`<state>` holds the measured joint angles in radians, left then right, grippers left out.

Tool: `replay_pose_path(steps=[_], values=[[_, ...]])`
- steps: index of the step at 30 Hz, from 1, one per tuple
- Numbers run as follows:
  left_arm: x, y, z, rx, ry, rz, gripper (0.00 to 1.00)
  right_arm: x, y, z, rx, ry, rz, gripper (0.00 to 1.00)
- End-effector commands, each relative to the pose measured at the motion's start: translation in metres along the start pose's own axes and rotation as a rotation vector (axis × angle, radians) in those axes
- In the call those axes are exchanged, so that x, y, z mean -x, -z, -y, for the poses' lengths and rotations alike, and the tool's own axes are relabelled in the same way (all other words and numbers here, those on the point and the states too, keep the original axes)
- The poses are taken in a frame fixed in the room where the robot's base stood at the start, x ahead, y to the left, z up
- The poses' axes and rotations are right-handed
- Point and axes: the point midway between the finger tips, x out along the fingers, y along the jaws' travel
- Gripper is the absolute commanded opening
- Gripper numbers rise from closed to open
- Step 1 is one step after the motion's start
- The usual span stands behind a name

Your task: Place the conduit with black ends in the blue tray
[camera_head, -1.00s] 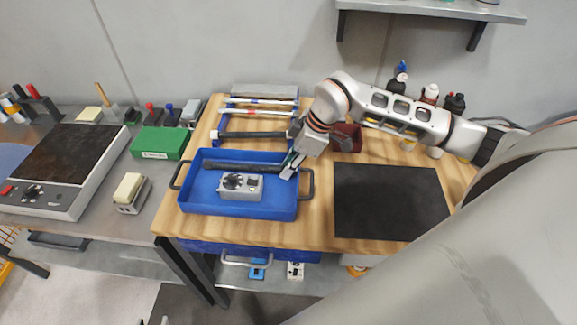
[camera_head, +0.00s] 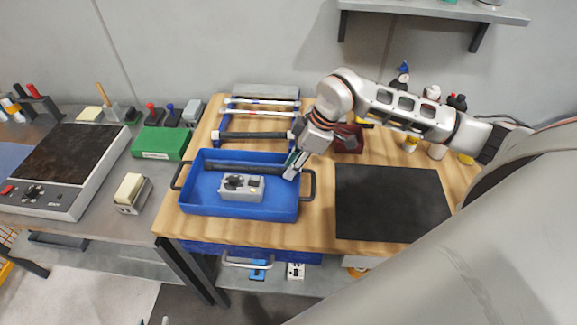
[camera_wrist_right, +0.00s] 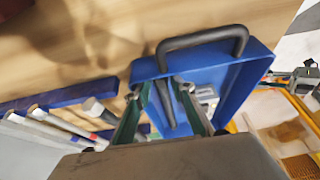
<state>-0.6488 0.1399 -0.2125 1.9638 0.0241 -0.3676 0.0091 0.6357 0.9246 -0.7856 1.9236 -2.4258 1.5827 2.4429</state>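The blue tray (camera_head: 240,208) stands on the wooden bench top. A dark conduit (camera_head: 240,168) lies in it along the back wall; its right end is partly hidden by my right gripper. My right gripper (camera_head: 291,171) is over the tray's right end. In the right wrist view its green-lined fingers (camera_wrist_right: 160,95) are apart, with the dark conduit (camera_wrist_right: 165,105) seen between them, not pinched.
A black mat (camera_head: 392,203) lies at right, a green box (camera_head: 160,143) at left.

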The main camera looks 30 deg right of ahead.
Motion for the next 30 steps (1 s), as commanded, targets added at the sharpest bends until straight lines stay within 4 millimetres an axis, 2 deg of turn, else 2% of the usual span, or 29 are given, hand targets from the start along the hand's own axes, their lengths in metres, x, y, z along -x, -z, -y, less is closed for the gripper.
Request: replay_pose_path(steps=[3,9,15,21,30], values=[[-0.002,-0.001,0.000,0.000,0.001,-0.003,0.33,0.029,0.001,-0.002,0.003,-0.007,-0.005,0.23],[-0.003,-0.004,-0.001,0.000,0.000,-0.001,0.33,0.072,0.002,-0.002,0.004,-0.009,-0.008,0.23],[-0.004,-0.007,-0.001,0.000,0.000,0.001,0.33,0.099,0.003,-0.001,0.005,-0.008,-0.008,0.23],[-0.005,-0.008,-0.001,0.000,-0.001,0.004,0.33,0.109,0.003,-0.001,0.006,-0.007,-0.009,0.23],[-0.005,-0.009,-0.001,0.000,-0.001,0.004,0.33,0.109,0.003,-0.001,0.006,-0.007,-0.010,0.23]])
